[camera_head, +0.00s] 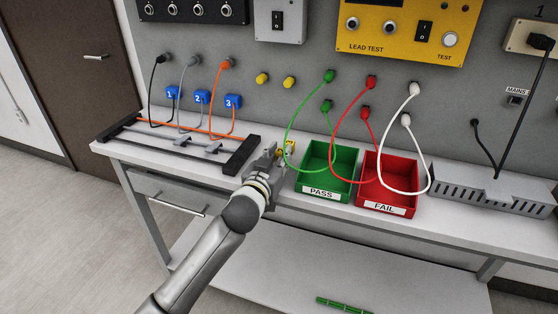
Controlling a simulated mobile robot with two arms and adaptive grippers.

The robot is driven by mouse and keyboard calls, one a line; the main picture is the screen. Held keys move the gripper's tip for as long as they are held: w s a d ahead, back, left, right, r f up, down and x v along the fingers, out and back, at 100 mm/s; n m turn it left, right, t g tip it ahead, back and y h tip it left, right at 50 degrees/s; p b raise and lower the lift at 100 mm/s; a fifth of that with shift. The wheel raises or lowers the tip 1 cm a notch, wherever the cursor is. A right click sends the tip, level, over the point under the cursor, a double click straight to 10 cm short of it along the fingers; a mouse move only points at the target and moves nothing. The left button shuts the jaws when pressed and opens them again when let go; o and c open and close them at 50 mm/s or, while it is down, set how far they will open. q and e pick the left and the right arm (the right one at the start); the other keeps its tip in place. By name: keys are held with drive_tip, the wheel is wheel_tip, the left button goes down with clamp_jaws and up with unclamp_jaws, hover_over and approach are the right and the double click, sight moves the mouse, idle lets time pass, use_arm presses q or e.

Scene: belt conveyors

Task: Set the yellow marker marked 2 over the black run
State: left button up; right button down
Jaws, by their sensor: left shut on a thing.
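My left gripper (283,151) is shut on a yellow marker (290,146) at the right end of the rack, above the bench and left of the green bin. The number on the marker is too small to read. The black lead (151,92) hangs from a wall plug at the left and drops to the rack (240,158). A grey lead and an orange lead (212,100) hang beside it. Blue tags 1 (171,92), 2 (202,96) and 3 (233,101) are on the wall behind the rack. My right gripper is not in view.
A green PASS bin (322,194) and a red FAIL bin (386,207) stand right of my left gripper, with looping green, red and white leads above them. Two yellow pegs (275,80) are on the wall. A grey slotted duct (490,195) is at the right.

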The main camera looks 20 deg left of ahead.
use_arm(q)
drive_tip(key=s+d+r, duration=0.4)
drive_tip(key=s+r, duration=0.7)
drive_tip(key=s, duration=0.2)
drive_tip(key=s+a+f+p, duration=0.3)
drive_tip(key=s+f, duration=0.9)
drive_tip(key=s, duration=0.4)
drive_tip(key=shift+s+f+y+p, duration=0.3)
drive_tip(key=shift+p, duration=0.25)
drive_tip(key=shift+w, duration=0.1)
drive_tip(key=w+d+r+b, duration=0.3)
drive_tip(key=w+r, duration=1)
drive_tip(key=w, duration=0.3)
